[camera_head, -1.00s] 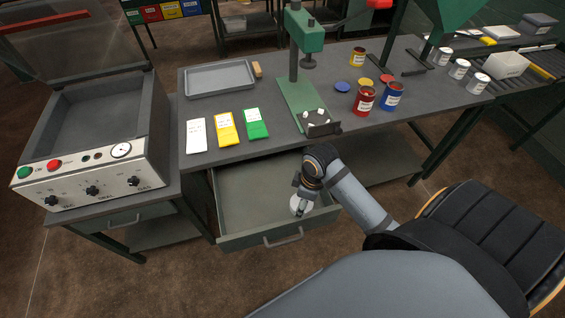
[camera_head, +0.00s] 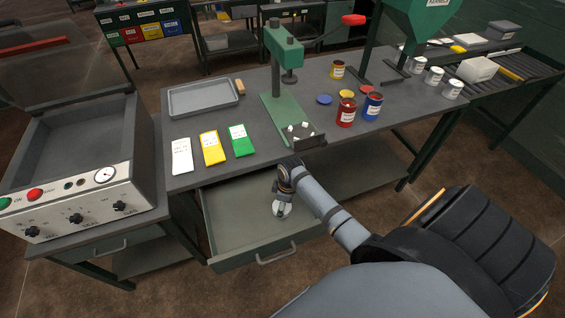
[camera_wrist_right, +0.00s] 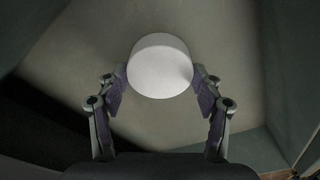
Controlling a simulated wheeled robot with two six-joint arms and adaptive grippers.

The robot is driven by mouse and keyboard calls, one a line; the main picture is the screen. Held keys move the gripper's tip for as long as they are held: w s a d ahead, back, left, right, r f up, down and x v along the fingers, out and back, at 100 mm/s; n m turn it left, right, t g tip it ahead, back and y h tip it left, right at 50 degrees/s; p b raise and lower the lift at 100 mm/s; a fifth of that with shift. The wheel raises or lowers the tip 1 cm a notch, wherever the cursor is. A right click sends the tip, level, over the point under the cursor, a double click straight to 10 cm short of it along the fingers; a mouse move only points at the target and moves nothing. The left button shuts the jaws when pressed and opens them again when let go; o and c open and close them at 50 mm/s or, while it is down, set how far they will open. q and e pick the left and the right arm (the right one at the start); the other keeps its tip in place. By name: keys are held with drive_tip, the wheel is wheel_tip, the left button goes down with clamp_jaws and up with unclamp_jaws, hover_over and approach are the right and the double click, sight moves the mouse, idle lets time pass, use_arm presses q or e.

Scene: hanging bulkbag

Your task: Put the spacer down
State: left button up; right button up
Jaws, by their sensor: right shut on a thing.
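My right gripper (camera_head: 283,203) is over the open drawer (camera_head: 230,220), near the drawer's right side, pointing down. In the right wrist view the right gripper (camera_wrist_right: 160,88) is shut on a white round spacer (camera_wrist_right: 160,66), with one finger on each side of it. In the head view the spacer (camera_head: 282,211) shows only as a small white patch below the fingers. The drawer floor lies beneath it; whether the spacer touches it I cannot tell. My left gripper is not in view.
The workbench (camera_head: 300,90) above the drawer holds a grey tray (camera_head: 203,97), white, yellow and green packets, a green press (camera_head: 285,100) with small white pieces at its base, and several cans. A control box (camera_head: 80,190) stands at left. The drawer's left part is empty.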

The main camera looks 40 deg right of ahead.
sight(287, 207)
drive_tip(key=o, duration=1.4)
drive_tip(key=shift+f, duration=0.15)
wheel_tip(287, 207, up, 12)
drive_tip(key=s+d, duration=0.1)
drive_tip(key=shift+s, duration=0.1)
